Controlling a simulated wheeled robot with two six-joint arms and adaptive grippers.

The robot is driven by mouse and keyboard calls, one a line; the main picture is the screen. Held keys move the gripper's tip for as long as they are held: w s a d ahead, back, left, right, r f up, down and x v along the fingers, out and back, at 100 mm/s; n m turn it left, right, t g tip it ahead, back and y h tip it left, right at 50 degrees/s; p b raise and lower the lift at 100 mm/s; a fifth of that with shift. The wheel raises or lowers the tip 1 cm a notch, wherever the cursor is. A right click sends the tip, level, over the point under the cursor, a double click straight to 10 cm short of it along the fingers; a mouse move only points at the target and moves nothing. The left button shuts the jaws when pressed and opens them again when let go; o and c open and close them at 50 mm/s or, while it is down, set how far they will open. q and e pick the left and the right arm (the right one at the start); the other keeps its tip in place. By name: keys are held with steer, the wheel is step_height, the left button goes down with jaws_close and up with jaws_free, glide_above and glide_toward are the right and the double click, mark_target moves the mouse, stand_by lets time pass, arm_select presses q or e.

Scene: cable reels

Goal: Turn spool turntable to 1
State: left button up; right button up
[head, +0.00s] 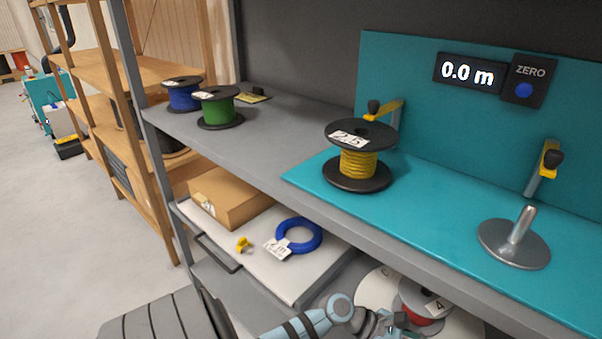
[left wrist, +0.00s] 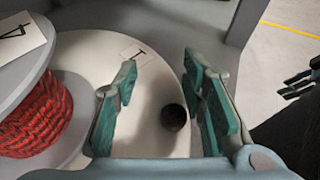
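The turntable is a pale round disc (head: 372,283) on the low level under the bench, partly hidden by my left arm and the shelf edge. A red spool (head: 420,313) with a tag reading 4 stands on it. In the left wrist view the disc (left wrist: 80,50) carries a label (left wrist: 137,53) that looks like a 1, and the red spool (left wrist: 35,118) is at left. A dark round knob (left wrist: 173,117) shows between the fingers of my left gripper (left wrist: 163,105), which is open; contact is not visible. It also shows at the bottom of the head view (head: 398,326).
Above is a bench with a teal board (head: 300,172), a yellow spool (head: 358,165) and a metal spindle (head: 522,228). A drawer (head: 300,280) holds a box and a blue coil. Teal fingers, apparently my right gripper's (left wrist: 300,84), show at the wrist view's right edge.

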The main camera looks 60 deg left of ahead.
arm_select(q)
steer(key=p+v, duration=0.1)
steer(key=v, duration=0.9)
steer(key=shift+s+a+p, duration=0.25)
steer(key=shift+p, duration=0.1)
steer(key=w+a+r+n+t+y, duration=0.3)
steer(key=r+n+t+y, duration=0.15)
steer(key=n, duration=0.65)
steer(key=w+a+r+n+t+y, duration=0.35)
steer(key=r+n+t, duration=0.2)
steer(key=n, duration=0.45)
steer(key=s+a+f+n+g+y, duration=0.4)
steer(key=s+f+n+g+y, duration=0.3)
steer(key=n, duration=0.9)
steer(key=s+d+f+n+g+h+p, duration=0.1)
steer(key=s+d+f+n+g+p, duration=0.1)
steer(key=s+f+n+g+p, duration=0.2)
steer(key=s+d+f+n+g+h+p, duration=0.2)
steer(key=s+f+n+g+p, duration=0.3)
steer(key=s+f+p, duration=0.6)
steer(key=s+d+f, duration=0.1)
steer(key=s+f, duration=0.6)
steer(key=s, duration=0.3)
steer(key=shift+d+f, duration=0.2)
steer(key=shift+d, duration=0.05)
